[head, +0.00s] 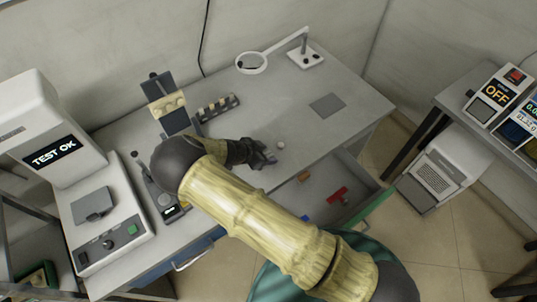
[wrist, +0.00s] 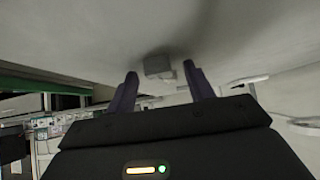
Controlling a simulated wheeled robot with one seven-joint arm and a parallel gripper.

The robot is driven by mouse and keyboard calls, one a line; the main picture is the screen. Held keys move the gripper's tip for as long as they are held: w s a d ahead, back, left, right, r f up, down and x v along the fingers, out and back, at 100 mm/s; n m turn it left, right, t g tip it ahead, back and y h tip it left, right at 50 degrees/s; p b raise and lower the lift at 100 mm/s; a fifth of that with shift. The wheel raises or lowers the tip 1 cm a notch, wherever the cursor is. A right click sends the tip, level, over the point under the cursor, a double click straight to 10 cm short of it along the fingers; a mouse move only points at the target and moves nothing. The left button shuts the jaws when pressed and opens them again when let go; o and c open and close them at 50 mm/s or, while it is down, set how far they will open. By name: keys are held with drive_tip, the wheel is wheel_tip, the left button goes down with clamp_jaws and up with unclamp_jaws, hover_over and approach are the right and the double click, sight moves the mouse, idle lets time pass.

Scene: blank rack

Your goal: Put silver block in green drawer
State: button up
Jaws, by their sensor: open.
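The silver block (wrist: 157,65) shows in the wrist view as a small grey block between the two fingertips of my gripper (wrist: 160,72), a little beyond them. In the head view my gripper (head: 270,154) is low over the front part of the grey table, with its fingers apart. A small pale piece (head: 281,145) sits at its fingertips; it is too small to tell whether it is the block. The drawer with the green front (head: 372,208) is pulled open below the table's front edge, right of my gripper. My forearm hides part of it.
The open drawer holds a red piece (head: 338,193), an orange piece (head: 304,177) and a blue piece (head: 304,195). A magnifier lamp (head: 252,63), a row of small parts (head: 218,108) and a testing machine (head: 95,205) stand on the table. The table's right side is mostly clear.

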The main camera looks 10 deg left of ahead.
clamp_jaws()
drive_tip(key=shift+r, duration=0.1)
wheel_tip(320, 180, up, 10)
drive_tip(key=b, duration=0.2)
idle(0.5)
idle(0.4)
